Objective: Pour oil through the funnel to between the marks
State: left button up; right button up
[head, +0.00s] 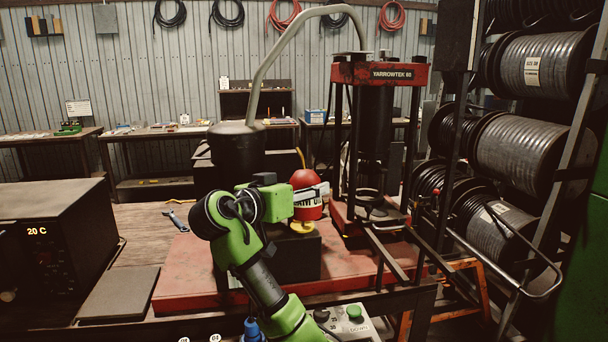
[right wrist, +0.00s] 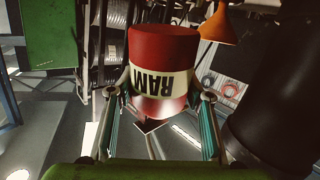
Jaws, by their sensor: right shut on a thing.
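My right gripper (head: 316,194) is shut on the red oil bottle (head: 306,178), around its pale band lettered "RAM". In the right wrist view the bottle (right wrist: 163,48) fills the middle, between both fingers (right wrist: 157,95), with its lettering upside down. In the head view the bottle looks upright, partly behind the gripper. An orange funnel (right wrist: 219,22) shows beside the bottle in the right wrist view, apart from it. A small yellow-orange part (head: 301,227) shows under the bottle in the head view; I cannot tell if it is the funnel. No level marks are readable. My left gripper is not seen.
The red press (head: 392,74) stands just right of the bottle, with a dark cylinder (head: 236,150) to its left. A button box (head: 348,326) is at the front. A black oven-like box (head: 50,230) is at left; hose reels (head: 520,145) crowd the right.

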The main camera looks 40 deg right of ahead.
aim_at(307, 202)
jog(key=shift+s+a+f+n+g+y+p, duration=0.2)
jog(key=shift+s+n+y+p, duration=0.15)
jog(key=shift+p, duration=0.65)
jog(key=shift+s+a+f+n+g+y+p, duration=0.1)
jog(key=shift+s+a+n+g+y+p, duration=0.25)
jog(key=shift+p, duration=0.65)
jog(key=y+p, duration=0.1)
jog(key=p, duration=0.1)
jog(key=n+p, duration=0.1)
jog(key=p, duration=0.1)
jog(key=shift+s+f+g+y+p, duration=0.15)
jog(key=shift+f+g+y+p, duration=0.1)
jog(key=shift+f+y+p, duration=0.15)
jog(key=shift+f+n+g+p, duration=0.25)
jog(key=shift+n+g+p, duration=0.05)
jog(key=shift+p, duration=0.45)
jog(key=shift+s+a+f+y, duration=0.1)
jog(key=shift+y, duration=0.2)
jog(key=shift+f, duration=0.1)
jog(key=shift+p, duration=0.3)
jog(key=shift+r+n+g+y+p, duration=0.45)
jog(key=shift+r+p, duration=0.6)
jog(key=shift+p, duration=1.35)
jog(key=shift+r+p, duration=0.35)
jog(key=shift+r+n+g+y, duration=0.1)
jog(key=shift+n+g+y, duration=0.15)
jog(key=shift+y, duration=0.1)
